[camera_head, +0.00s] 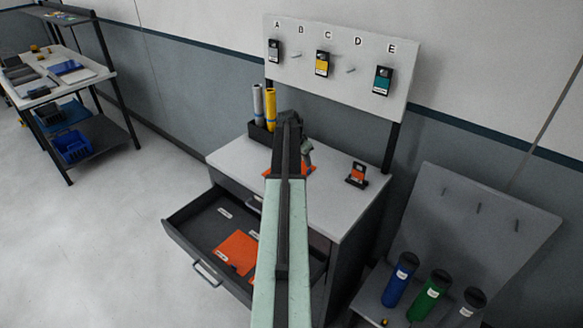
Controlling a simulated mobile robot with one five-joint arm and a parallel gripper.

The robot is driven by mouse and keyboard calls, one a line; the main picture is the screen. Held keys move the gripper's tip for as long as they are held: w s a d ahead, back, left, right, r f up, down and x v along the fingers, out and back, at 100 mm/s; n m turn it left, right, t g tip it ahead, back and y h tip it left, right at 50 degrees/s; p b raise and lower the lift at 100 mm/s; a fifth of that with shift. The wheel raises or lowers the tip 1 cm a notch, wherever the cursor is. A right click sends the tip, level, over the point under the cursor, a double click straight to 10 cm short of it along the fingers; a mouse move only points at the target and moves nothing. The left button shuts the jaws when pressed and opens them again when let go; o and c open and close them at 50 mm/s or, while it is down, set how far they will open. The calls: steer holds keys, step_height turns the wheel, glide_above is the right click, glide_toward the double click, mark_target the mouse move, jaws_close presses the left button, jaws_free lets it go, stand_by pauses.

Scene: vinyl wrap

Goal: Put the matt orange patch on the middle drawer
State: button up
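My gripper (306,155) is over the white top of the drawer cabinet (235,155), seen from behind along my arm. Its fingers are mostly hidden, so I cannot tell whether it is open or shut. An orange patch (308,169) shows at the gripper, partly hidden; I cannot tell whether it is held or lies on the top. A drawer (188,222) is pulled out, with what looks like a shut drawer front above it. Inside lies a flat orange sheet (237,249) beside small white labels. I cannot tell which orange is matt.
A small stand with an orange sample (357,174) is on the cabinet top. White and yellow rolls (264,107) stand at its back left. Tagged samples hang on the lettered board (345,55). Coloured cylinders (430,292) stand at lower right.

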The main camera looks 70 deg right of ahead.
mark_target(307, 175)
steer(key=b+x, duration=0.2)
steer(key=x, duration=0.1)
steer(key=shift+w+a+b, duration=0.1)
steer(key=shift+a+b, duration=0.05)
steer(key=shift+b, duration=0.2)
steer(key=b+x, duration=0.4)
steer(key=x, duration=0.1)
steer(key=shift+d+b, duration=0.2)
steer(key=shift+b, duration=0.15)
steer(key=shift+r, duration=0.15)
steer(key=shift+c, duration=0.3)
jaws_close()
